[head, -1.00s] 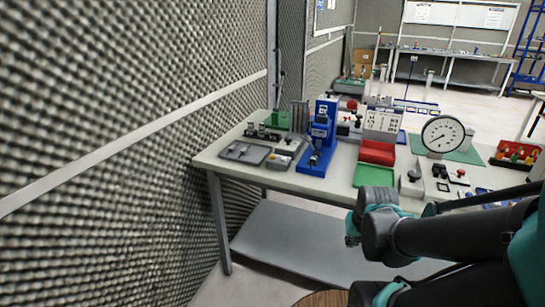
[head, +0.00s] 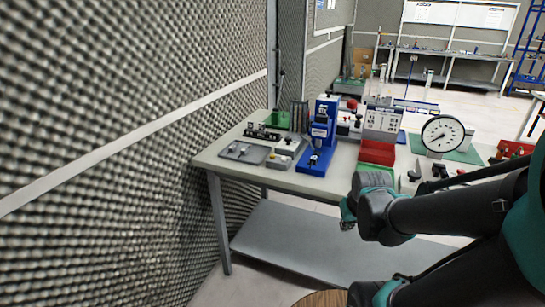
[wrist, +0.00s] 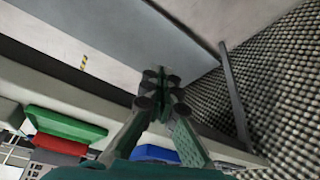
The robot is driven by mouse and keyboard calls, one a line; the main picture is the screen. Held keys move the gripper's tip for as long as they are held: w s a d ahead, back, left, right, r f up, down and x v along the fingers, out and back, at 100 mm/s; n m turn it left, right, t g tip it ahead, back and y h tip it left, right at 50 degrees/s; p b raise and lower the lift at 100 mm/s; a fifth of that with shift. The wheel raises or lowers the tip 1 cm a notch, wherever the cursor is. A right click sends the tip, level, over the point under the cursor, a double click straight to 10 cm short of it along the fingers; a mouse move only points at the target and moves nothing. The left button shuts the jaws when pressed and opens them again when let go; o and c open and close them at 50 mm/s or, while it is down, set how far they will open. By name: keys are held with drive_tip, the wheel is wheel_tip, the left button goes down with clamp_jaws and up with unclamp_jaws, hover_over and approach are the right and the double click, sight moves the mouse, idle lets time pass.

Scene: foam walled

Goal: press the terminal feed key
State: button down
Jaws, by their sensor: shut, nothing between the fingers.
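A blue bench press (head: 321,135) stands on the worktable, with a blue base and a small dark knob low on its front. It may bear the terminal feed key, but I cannot make out a key by that name. Its blue base also shows in the wrist view (wrist: 164,154), behind my fingers. My gripper (head: 347,216) is in front of the table's front edge, below and right of the press, touching nothing I can see. In the wrist view the fingers (wrist: 157,92) are together and empty, above the grey lower shelf and floor.
A green tray (head: 375,169) and red bin (head: 376,153) sit right of the press; a grey plate (head: 245,152) and small fixtures sit left. A dial gauge (head: 442,134) stands further right. The foam wall (head: 120,130) closes the left side. My arm hides the table's right front.

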sight(273, 157)
drive_tip(key=w+a+r+n, duration=0.2)
drive_tip(key=w+a+r, duration=0.1)
drive_tip(key=w, duration=0.3)
drive_tip(key=w+a+r+n+t+y, duration=0.1)
drive_tip(key=w+a+r+n, duration=0.1)
drive_tip(key=w+a+r, duration=0.2)
drive_tip(key=w+a+r+n+t, duration=0.1)
drive_tip(key=w+a+r+n, duration=0.1)
drive_tip(key=w, duration=0.6)
drive_tip(key=shift+a+r, duration=0.65)
drive_tip(key=shift+a, duration=0.1)
drive_tip(key=w+a+r+n+t+y, duration=0.1)
drive_tip(key=w+a+r+n, duration=0.5)
drive_tip(key=w+a, duration=0.6)
wheel_tip(273, 157, up, 2)
drive_tip(key=shift+w+a+r+t+y, duration=0.15)
drive_tip(key=shift+a+t+y, duration=0.15)
drive_tip(key=shift+a+y, duration=0.7)
drive_tip(key=shift+a, duration=0.15)
drive_tip(key=shift+f, duration=4.4)
drive_tip(key=shift+f, duration=0.1)
drive_tip(key=shift+f, duration=0.3)
drive_tip(key=shift+f, duration=0.5)
drive_tip(key=shift+r, duration=0.9)
